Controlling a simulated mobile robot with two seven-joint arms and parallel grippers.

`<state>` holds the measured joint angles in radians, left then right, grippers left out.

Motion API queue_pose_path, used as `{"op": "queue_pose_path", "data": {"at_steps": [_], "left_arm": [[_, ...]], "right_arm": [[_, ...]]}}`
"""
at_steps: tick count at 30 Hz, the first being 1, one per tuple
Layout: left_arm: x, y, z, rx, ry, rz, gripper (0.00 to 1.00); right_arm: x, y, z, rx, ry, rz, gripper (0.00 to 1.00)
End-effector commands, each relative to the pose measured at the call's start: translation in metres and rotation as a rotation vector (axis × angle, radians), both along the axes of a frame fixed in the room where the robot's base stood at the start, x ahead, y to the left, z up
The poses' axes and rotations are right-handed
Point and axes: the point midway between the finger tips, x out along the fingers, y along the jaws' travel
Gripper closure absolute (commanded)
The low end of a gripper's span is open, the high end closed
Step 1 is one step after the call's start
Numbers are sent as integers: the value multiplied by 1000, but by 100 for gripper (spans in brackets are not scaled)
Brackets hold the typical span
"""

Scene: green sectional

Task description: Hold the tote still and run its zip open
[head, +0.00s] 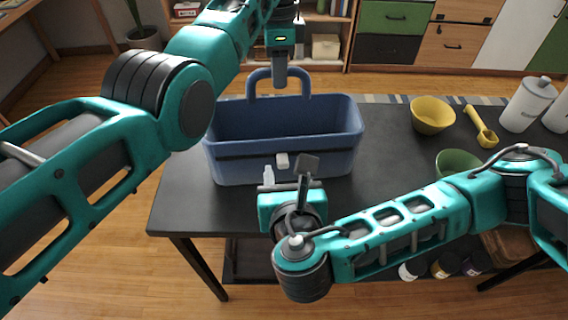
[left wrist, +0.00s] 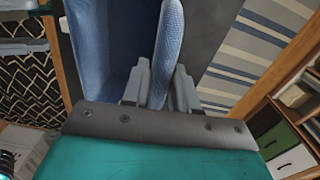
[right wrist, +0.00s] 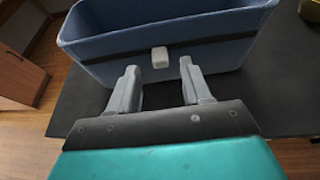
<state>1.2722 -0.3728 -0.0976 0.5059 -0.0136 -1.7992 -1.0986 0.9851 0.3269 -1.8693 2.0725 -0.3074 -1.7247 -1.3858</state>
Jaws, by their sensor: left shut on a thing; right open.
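The blue tote (head: 235,172) stands on the dark table, its top open towards me and its arched handle (head: 252,84) upright. It also shows in the left wrist view (left wrist: 90,40) and right wrist view (right wrist: 110,45). My left gripper (head: 280,78) is shut on the handle (left wrist: 172,25) from the far side. A white zip tab (head: 282,160) sits on a dark strip along the tote's front wall. My right gripper (right wrist: 159,70) is open in front of that wall. In the right wrist view the tab (right wrist: 160,57) lies between and just beyond the fingertips; contact is unclear.
To the right on the table (head: 390,160) are a yellow bowl (head: 432,115), a yellow scoop (head: 482,128), a green bowl (head: 458,163) and white bottles (head: 527,104). My right forearm passes in front of the green bowl. The table is clear just right of the tote.

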Motion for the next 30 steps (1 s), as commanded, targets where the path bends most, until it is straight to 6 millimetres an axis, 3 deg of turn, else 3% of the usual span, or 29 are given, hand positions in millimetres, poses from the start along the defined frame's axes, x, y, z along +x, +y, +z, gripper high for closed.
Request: {"op": "queue_pose_path", "data": {"at_steps": [6,18,30], "left_arm": [[0,0,0,0,-1,0,100],[0,0,0,0,-1,0,100],[0,0,0,0,-1,0,100]], "right_arm": [[28,2,-11,0,0,-1,51],[35,3,-15,2,3,0,51],[34,3,-15,2,2,0,88]]}}
